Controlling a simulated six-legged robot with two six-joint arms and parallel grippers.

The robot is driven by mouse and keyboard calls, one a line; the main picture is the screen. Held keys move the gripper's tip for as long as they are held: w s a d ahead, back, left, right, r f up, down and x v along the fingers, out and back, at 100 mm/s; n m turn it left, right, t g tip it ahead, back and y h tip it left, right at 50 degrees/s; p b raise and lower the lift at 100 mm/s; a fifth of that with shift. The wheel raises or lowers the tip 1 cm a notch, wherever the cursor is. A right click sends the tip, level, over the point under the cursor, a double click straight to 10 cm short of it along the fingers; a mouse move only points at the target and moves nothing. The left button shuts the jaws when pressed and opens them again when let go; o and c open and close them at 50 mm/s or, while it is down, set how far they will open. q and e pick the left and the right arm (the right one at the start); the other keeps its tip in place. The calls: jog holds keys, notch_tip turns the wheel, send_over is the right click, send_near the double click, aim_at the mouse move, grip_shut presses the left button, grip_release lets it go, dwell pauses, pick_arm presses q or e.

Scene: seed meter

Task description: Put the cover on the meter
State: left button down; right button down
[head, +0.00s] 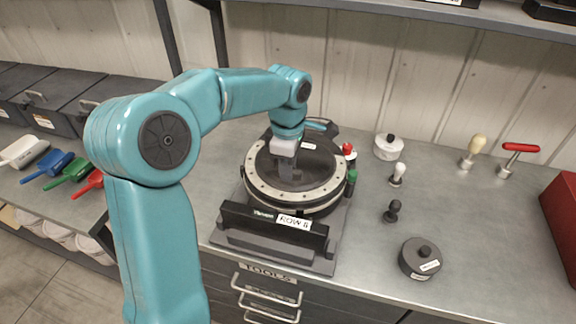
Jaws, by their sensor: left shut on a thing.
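The meter (262,192) is a round dark housing with a pale, dotted ring around its top. A dark round disc, which looks like the cover (321,171), lies within or just above the ring. My left gripper (287,176) points down over its middle and is shut on a part of it, probably a central grip. The fingers hide that part. I cannot tell whether the disc is fully seated or slightly raised. My right gripper is not in view.
Red-topped (349,152) and green-topped (352,176) posts stand at the meter's right. Further right are a white knobbed piece (388,148), a dark knobbed weight (420,260), small knobs and a red T-handle (519,148). Coloured scoops lie at left. The bench's right front is clear.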

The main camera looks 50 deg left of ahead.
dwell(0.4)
pick_arm(q)
jog(key=c, duration=1)
grip_release()
jog(key=shift+o, duration=0.2)
jog(key=shift+c, duration=0.5)
notch_tip(320, 180, up, 9)
jog(key=p, duration=0.7)
jog(key=shift+r+p, duration=0.2)
jog(key=shift+p, duration=0.2)
jog(key=shift+s, duration=0.1)
